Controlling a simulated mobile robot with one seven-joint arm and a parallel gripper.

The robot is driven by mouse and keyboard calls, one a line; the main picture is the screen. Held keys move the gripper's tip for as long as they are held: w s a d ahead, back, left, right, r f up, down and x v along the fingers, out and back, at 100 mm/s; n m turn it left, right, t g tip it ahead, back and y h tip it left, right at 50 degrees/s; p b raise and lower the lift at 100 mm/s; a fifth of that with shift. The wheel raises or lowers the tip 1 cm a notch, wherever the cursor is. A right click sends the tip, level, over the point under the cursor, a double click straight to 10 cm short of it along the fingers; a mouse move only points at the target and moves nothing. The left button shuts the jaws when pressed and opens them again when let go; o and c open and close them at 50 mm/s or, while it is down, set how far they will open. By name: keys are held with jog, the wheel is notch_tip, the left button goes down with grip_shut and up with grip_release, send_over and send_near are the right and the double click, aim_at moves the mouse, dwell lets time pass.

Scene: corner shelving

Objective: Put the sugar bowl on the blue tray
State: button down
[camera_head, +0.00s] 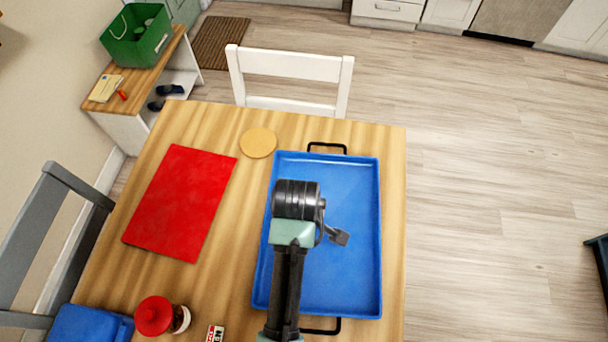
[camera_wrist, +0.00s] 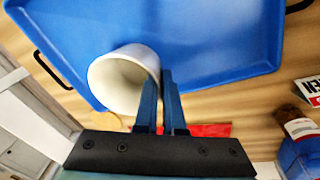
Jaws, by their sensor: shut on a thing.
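The blue tray (camera_head: 345,285) lies on the wooden table, with a black handle at each end; it also fills the back of the wrist view (camera_wrist: 215,40). The sugar bowl, a white round open vessel (camera_wrist: 104,70), shows in the wrist view against the tray's edge. My gripper (camera_wrist: 160,80) is shut on the bowl's wall, with its blue fingers on either side of the rim. In the head view my arm is above the tray and hides the bowl. I cannot tell whether the bowl touches the tray.
A red mat (camera_head: 182,203) and a round tan mat (camera_head: 258,142) lie left of the tray. A white chair (camera_head: 290,65) stands behind the table.

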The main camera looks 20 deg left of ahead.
jog(key=shift+f, duration=2.75)
jog(key=shift+f, duration=0.2)
jog(key=c, duration=1)
grip_release()
jog(key=r, duration=0.4)
jog(key=s+r, duration=0.1)
jog(key=r, duration=0.3)
jog(key=s+d+r+p, duration=0.1)
jog(key=r, duration=0.3)
jog(key=shift+r, duration=0.1)
